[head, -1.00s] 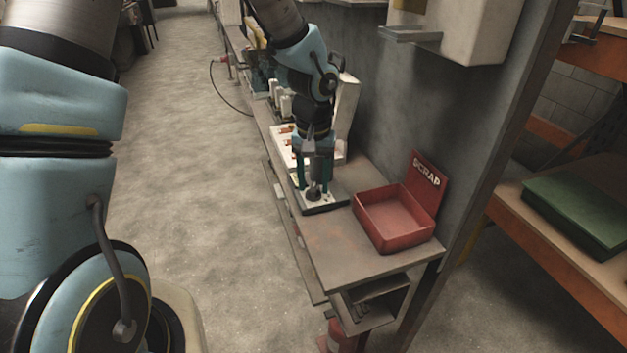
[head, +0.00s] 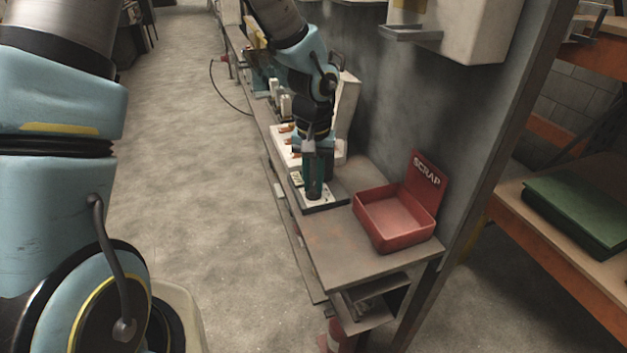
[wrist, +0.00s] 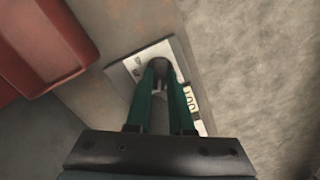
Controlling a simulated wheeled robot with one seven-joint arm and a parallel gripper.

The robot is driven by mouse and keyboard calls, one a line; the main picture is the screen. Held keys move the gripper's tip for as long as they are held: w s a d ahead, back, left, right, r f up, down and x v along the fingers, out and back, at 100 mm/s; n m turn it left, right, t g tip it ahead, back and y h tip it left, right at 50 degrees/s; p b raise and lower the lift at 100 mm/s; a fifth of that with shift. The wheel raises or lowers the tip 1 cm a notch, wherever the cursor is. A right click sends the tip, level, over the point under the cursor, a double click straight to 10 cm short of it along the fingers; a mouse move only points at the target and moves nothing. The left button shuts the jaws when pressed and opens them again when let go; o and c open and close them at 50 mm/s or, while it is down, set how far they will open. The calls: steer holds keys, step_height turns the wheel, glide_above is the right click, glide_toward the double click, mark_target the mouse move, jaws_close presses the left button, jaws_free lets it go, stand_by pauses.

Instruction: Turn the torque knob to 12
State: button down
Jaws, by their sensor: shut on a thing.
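The torque knob (wrist: 160,66) is a dark round knob on a pale panel (wrist: 131,70) on the bench. In the wrist view my gripper (wrist: 160,72) has its green fingers shut on the knob from both sides. The fingers hide most of the knob, and its pointer cannot be read. A small white display (wrist: 190,98) with dark digits sits on the panel beside the fingers, too small to read surely. In the head view my gripper (head: 314,192) points down over the panel (head: 330,199) and covers the knob.
A red SCRAP bin (head: 395,222) stands on the bench just right of the panel. A grey wall (head: 400,120) rises behind the bench. The bench top (head: 345,256) in front of the bin is clear. A white fixture (head: 283,146) with orange parts stands farther along.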

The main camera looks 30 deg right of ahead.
mark_target(314, 186)
steer(key=shift+m, duration=0.4)
steer(key=m+p, duration=0.1)
steer(key=m, duration=0.1)
steer(key=shift+r+m, duration=0.1)
steer(key=shift+m, duration=0.3)
steer(key=shift+m+p, duration=0.8)
steer(key=shift+m, duration=1.3)
steer(key=c, duration=0.8)
jaws_free()
step_height(314, 186, up, 11)
steer(key=shift+f+b, duration=0.2)
steer(key=shift+b, duration=0.25)
